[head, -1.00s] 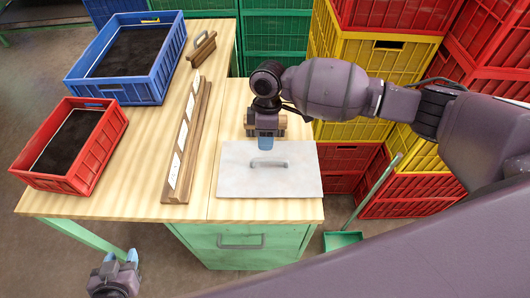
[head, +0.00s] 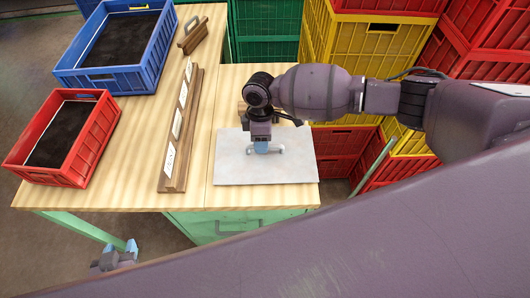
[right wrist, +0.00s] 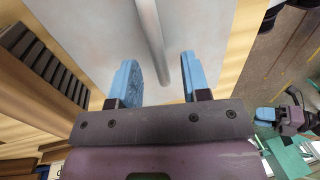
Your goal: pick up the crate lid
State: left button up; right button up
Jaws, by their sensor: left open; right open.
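The crate lid (head: 265,173) is a flat pale grey panel with a bar handle (head: 279,150), lying on the right part of the wooden table. My right gripper (head: 261,149) is over the handle and hides part of it. In the right wrist view the blue fingers of this gripper (right wrist: 161,78) are open, with the lid's handle (right wrist: 150,38) running between and beyond them. I cannot tell whether they touch it. My left gripper (head: 130,248) is low beside the table's front left, off the tabletop, open and empty.
A blue crate (head: 110,78) and a red crate (head: 62,175) with dark contents stand on the left of the table (head: 130,190). A wooden rack with white cards (head: 172,160) stands left of the lid. Stacked red, yellow and green crates (head: 375,65) stand behind and right.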

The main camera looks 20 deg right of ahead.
jog(key=shift+s+f, duration=0.25)
jog(key=shift+f, duration=0.95)
grip_shut()
jog(key=shift+r, duration=0.1)
